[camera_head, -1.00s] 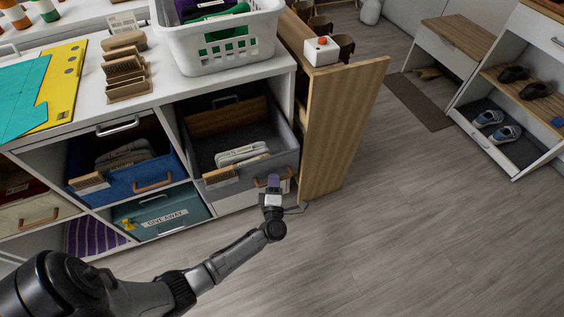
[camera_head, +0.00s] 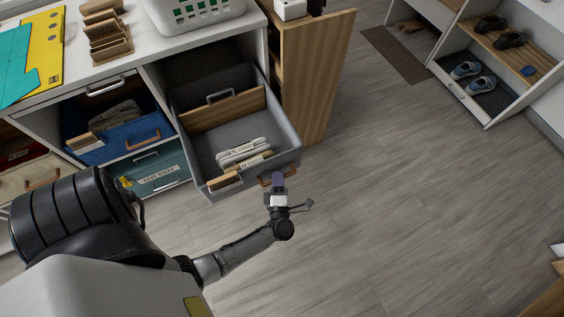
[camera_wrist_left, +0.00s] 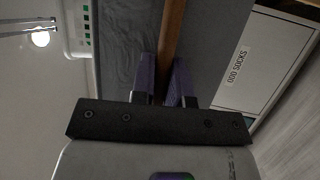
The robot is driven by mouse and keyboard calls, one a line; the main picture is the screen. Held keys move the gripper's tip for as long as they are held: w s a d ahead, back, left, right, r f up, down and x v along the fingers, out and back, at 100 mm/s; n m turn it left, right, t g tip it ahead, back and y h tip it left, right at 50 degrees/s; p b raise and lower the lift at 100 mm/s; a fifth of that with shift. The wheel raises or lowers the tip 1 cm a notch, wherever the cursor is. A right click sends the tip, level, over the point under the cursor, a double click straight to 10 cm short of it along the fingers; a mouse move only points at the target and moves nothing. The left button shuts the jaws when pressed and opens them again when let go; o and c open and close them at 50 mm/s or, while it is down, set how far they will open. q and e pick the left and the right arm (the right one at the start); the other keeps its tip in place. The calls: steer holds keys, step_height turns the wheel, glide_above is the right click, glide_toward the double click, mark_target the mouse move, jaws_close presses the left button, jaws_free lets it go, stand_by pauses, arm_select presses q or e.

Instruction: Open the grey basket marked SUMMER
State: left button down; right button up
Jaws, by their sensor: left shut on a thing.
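The grey basket (camera_head: 285,150) is pulled well out of its cubby in the head view. Rolled light-coloured items lie inside it, and a wooden divider (camera_head: 222,109) stands across it. A small wooden tag (camera_head: 224,183) sits on its front; its lettering is too small to read. My left gripper (camera_head: 277,183) is at the tan handle (camera_head: 264,182) on the basket's front. In the left wrist view, the purple fingers (camera_wrist_left: 164,82) are shut on the handle strip (camera_wrist_left: 172,35). My right gripper is not in view.
A blue basket (camera_head: 122,140) and a teal box (camera_head: 160,170) sit in cubbies to the left. A wooden panel (camera_head: 316,75) stands right of the grey basket. A drawer labelled ODD SOCKS (camera_wrist_left: 262,65) shows in the left wrist view. The floor (camera_head: 400,200) to the right is clear.

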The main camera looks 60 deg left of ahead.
arm_select(q)
steer(key=shift+s+d, duration=0.1)
steer(key=shift+d, duration=0.5)
steer(key=c, duration=1.4)
jaws_free()
steer(key=p+v, duration=0.1)
steer(key=v, duration=0.6)
steer(key=shift+s+d, duration=0.15)
